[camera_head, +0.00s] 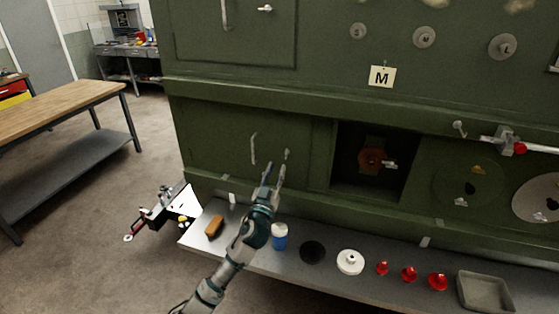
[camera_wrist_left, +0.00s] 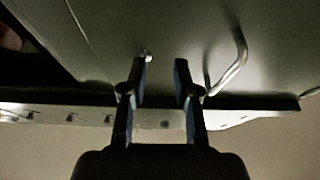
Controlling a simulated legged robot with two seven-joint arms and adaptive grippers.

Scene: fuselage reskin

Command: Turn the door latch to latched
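My left gripper (camera_head: 274,174) is in front of the lower green door (camera_head: 215,140), open and empty. The small metal latch (camera_head: 287,153) sits near this door's right edge, just above the fingertips. In the left wrist view the latch (camera_wrist_left: 148,56) shows by the tip of the left-hand finger, and my open gripper (camera_wrist_left: 160,66) has a clear gap between its fingers. I cannot tell whether finger and latch touch. The bent door handle (camera_head: 253,148) stands left of the latch; it also shows in the wrist view (camera_wrist_left: 238,62). My right gripper is not in view.
Below the door, a grey shelf (camera_head: 330,275) carries a blue-and-white jar (camera_head: 280,238), a black disc (camera_head: 312,252), a white round part (camera_head: 350,262), several red parts (camera_head: 409,273) and a grey tray (camera_head: 484,292). An open recess (camera_head: 350,150) lies right of the door.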

